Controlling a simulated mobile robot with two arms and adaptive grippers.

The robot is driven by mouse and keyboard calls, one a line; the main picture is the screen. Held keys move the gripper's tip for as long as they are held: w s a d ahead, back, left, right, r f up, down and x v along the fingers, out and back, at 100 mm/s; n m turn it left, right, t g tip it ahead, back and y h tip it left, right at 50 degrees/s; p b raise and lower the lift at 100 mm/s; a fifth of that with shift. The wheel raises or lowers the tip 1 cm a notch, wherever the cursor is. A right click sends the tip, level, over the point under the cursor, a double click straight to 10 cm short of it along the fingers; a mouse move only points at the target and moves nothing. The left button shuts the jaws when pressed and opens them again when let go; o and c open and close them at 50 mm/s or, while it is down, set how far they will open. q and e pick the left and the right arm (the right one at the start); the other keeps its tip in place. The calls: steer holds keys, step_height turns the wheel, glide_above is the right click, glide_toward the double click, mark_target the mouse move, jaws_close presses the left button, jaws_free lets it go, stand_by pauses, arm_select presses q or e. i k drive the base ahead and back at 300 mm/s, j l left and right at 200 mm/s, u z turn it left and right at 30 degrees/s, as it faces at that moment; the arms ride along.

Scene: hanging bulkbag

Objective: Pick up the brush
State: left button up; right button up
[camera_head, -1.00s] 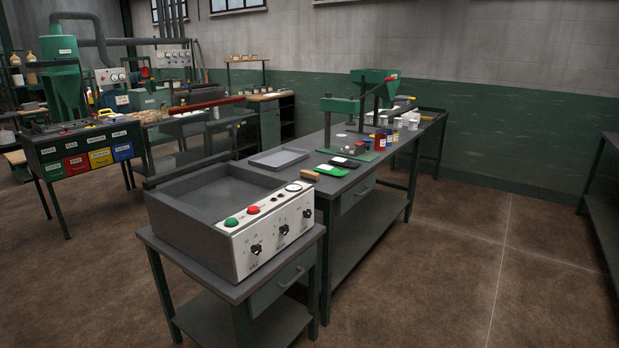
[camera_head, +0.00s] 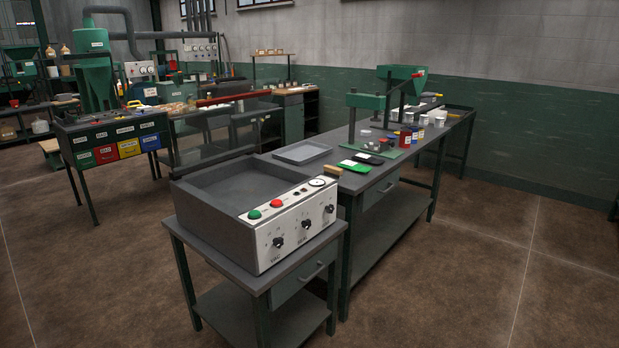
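A small tan-brown object (camera_head: 333,170) that looks like the brush lies near the close end of the long grey workbench (camera_head: 402,165). It sits just behind the control box with the white front panel (camera_head: 292,226), which may hide part of it. It is too small to make out bristles. Neither of my grippers shows in the view.
The control box stands on a small table (camera_head: 337,226) in front of the bench. A grey tray (camera_head: 302,152), a green item (camera_head: 354,167), a green press (camera_head: 366,101) and several jars are on the bench. Open floor (camera_head: 440,285) lies to the right.

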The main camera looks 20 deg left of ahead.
mark_target(334, 172)
steer(key=i+l+u, duration=0.4)
steer(key=i+l, duration=0.65)
steer(key=i, duration=0.15)
